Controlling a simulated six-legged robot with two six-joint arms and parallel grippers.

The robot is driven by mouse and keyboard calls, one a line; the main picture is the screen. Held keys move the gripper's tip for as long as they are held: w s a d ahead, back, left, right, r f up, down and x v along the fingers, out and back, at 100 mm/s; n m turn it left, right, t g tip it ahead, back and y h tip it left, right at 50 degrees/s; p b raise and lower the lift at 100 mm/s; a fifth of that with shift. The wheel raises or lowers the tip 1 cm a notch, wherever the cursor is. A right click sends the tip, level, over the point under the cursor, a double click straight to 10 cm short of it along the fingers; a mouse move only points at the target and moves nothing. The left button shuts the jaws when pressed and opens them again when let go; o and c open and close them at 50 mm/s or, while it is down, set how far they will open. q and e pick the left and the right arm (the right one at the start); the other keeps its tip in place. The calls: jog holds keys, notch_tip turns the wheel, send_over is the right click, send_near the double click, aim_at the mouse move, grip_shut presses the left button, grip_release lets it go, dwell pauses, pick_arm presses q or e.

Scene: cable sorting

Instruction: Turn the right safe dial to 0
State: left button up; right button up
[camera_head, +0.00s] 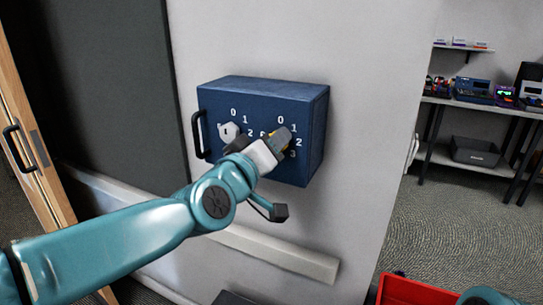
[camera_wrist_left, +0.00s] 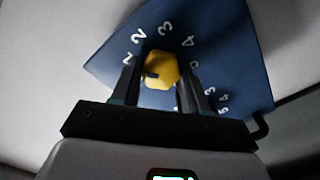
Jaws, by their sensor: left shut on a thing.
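The blue safe (camera_head: 225,87) is mounted on the pale wall, its front carrying two numbered dials. The right dial is a yellow knob (camera_head: 284,134), mostly covered by my left gripper (camera_head: 274,142) in the head view. In the left wrist view the yellow knob (camera_wrist_left: 161,66) sits between the two dark fingers of my left gripper (camera_wrist_left: 160,80), which is shut on it. A dark mark shows on the knob's lower left side. Digits 1 to 4 show around its far side; others are hidden by the fingers. The left dial (camera_head: 229,131) is pale. My right gripper is not in view.
A black handle (camera_head: 198,135) sticks out at the safe's left side. A pale rail (camera_head: 275,250) runs along the wall below. A red bin (camera_head: 405,290) is at the bottom right. Shelves with devices and a dark grey tray (camera_head: 474,151) stand at the far right.

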pick_arm(q)
jog(key=shift+a+f+n+b, duration=0.1)
jog(key=shift+n+b, duration=0.85)
jog(key=shift+n, duration=1.45)
jog(key=shift+f+n+b, duration=0.1)
jog(key=shift+n+b, duration=0.8)
jog(key=shift+n, duration=1.5)
jog(key=o, duration=1)
jog(key=shift+o, duration=0.2)
jog(key=p+v, duration=0.1)
jog(key=v, duration=1.5)
